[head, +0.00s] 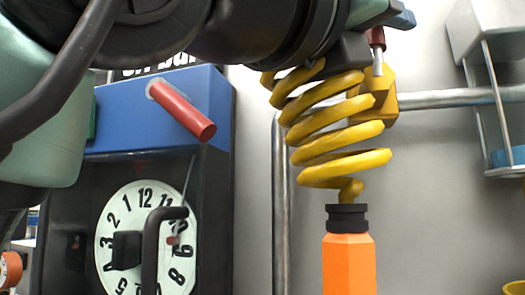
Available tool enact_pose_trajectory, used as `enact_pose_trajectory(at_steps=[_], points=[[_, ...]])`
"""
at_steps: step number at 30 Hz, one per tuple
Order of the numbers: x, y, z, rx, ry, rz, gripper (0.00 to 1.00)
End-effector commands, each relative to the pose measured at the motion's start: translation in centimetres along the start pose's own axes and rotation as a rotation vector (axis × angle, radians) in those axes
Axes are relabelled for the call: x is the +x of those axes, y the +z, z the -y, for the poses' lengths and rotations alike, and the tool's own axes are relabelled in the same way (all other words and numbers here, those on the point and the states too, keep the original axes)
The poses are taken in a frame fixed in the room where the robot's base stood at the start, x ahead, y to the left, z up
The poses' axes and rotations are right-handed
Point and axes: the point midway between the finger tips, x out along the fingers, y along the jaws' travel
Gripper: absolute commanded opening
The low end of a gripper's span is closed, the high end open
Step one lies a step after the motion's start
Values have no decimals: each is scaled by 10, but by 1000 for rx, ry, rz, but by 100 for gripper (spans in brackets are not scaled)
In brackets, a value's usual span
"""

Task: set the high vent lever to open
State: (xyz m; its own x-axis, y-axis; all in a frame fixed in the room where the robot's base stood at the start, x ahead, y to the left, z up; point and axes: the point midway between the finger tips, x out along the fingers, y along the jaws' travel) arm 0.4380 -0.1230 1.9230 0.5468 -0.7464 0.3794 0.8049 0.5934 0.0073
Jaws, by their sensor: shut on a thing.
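A small lever with a dark red knob (376,37) and a short silver stem stands on a yellow valve body (384,92) at the upper right of centre. It looks like the high vent lever, but no label on it shows. My gripper (373,30) comes in from the top and is shut on the red knob, with a dark finger on the left and a blue-grey part on the right. The stem stands close to upright. My arm hides the top of the knob and part of the fingers.
A yellow coiled hose (340,141) hangs just below my gripper, above an orange handle (349,265). A blue and black machine (211,112) with a red bar (180,110) and round dial (147,205) stands left. A metal pipe (455,97) runs right, near a shelf (497,110).

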Motion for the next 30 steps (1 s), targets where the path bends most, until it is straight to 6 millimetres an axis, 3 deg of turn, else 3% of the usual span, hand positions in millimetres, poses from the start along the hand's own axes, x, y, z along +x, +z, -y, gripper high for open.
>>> enact_pose_trajectory(at_steps=[12,13,18,30], points=[[2,-6,3,4,-4,-16,0],[2,-7,3,4,-4,-16,29],[2,-5,3,5,-4,-11,56],[1,-6,6,6,-5,-6,56]])
